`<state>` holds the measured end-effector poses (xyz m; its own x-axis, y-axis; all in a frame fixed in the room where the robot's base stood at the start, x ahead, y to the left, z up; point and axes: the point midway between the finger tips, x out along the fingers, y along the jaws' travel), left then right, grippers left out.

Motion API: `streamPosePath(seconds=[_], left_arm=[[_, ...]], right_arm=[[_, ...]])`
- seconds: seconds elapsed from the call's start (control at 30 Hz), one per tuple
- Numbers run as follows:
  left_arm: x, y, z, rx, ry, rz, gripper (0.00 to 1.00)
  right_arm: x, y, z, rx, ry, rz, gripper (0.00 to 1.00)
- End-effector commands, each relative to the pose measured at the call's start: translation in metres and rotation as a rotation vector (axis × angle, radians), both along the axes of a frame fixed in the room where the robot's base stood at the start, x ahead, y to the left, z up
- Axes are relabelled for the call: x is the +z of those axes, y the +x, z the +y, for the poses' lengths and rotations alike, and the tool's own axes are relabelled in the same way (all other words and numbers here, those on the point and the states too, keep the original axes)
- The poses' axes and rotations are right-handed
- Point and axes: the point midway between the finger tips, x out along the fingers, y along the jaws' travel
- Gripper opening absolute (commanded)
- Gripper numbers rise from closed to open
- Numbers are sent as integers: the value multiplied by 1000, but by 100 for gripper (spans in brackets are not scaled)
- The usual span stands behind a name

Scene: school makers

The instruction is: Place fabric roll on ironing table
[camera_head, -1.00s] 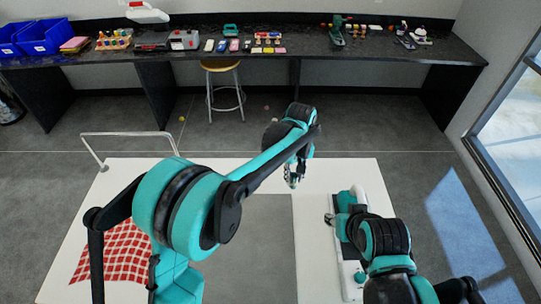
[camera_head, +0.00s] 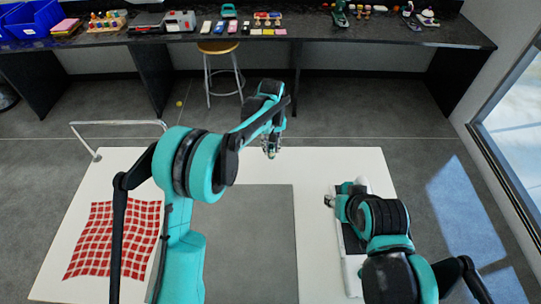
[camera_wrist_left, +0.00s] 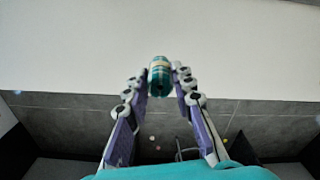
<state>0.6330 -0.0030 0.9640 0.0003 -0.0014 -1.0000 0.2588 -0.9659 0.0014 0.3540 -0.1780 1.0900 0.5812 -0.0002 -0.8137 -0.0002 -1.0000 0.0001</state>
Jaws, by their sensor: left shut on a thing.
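My left gripper (camera_head: 271,150) is over the far edge of the white table (camera_head: 340,160). In the left wrist view, its two fingers (camera_wrist_left: 160,80) are shut on a small teal and cream fabric roll (camera_wrist_left: 159,64), seen end-on between the tips against the white tabletop. In the head view the roll is too small to make out. The white table is the likely ironing table, with a red-and-white checked cloth (camera_head: 115,240) lying at its left. My right arm is over the table's right side; its gripper (camera_head: 338,200) is partly hidden, so its opening is unclear.
A thin white frame (camera_head: 118,123) stands at the table's far left corner. A long white object (camera_head: 352,275) lies under my right arm. A grey rectangle (camera_head: 245,235) fills the table's middle. A stool (camera_head: 219,47) and a black counter (camera_head: 300,31) stand beyond.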

Motion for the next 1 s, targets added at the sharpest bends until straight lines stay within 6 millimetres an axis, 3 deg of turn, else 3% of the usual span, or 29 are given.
streamPosePath(seconds=[0.17,0.4,0.77,0.8,0.87,1.0], left_arm=[[-10,4,4,0,0,0,7],[-43,4,3,0,0,0,7],[-47,4,3,0,0,0,7],[-47,4,3,0,0,0,27],[-46,4,3,0,0,0,42],[-46,4,3,0,0,0,45]], right_arm=[[-3,0,0,0,0,0,40],[-13,0,0,0,0,0,40],[-15,0,0,0,0,0,40],[-16,0,0,0,0,0,40],[-15,0,0,0,0,0,40],[-14,0,0,0,0,0,40]])
